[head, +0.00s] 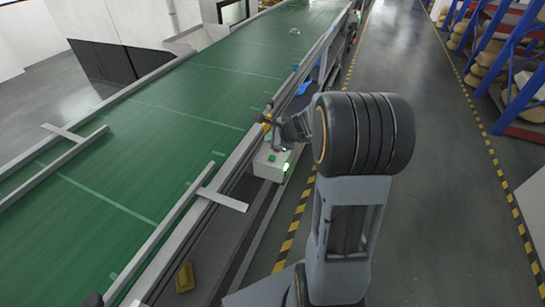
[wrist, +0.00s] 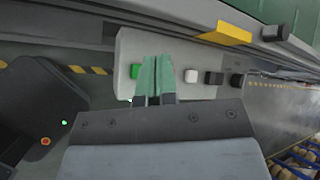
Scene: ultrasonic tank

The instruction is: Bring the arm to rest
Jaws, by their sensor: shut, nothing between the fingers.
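My arm rises at the right of centre in the head view, its large dark joint hiding part of what lies beyond. My gripper (wrist: 155,76) shows in the wrist view with its two greenish fingers side by side, shut and empty. They lie in front of a pale control box (wrist: 126,60), but whether they touch it I cannot tell. In the head view the gripper end (head: 276,127) is small and partly hidden, just above the control box (head: 268,170) at the conveyor's side.
The box carries a green button (wrist: 135,71), a white button (wrist: 191,76) and dark switches (wrist: 213,78). A green conveyor (head: 150,130) with metal rails runs along the left. A grey aisle (head: 430,150) is clear at right, with blue racks (head: 510,85) beyond.

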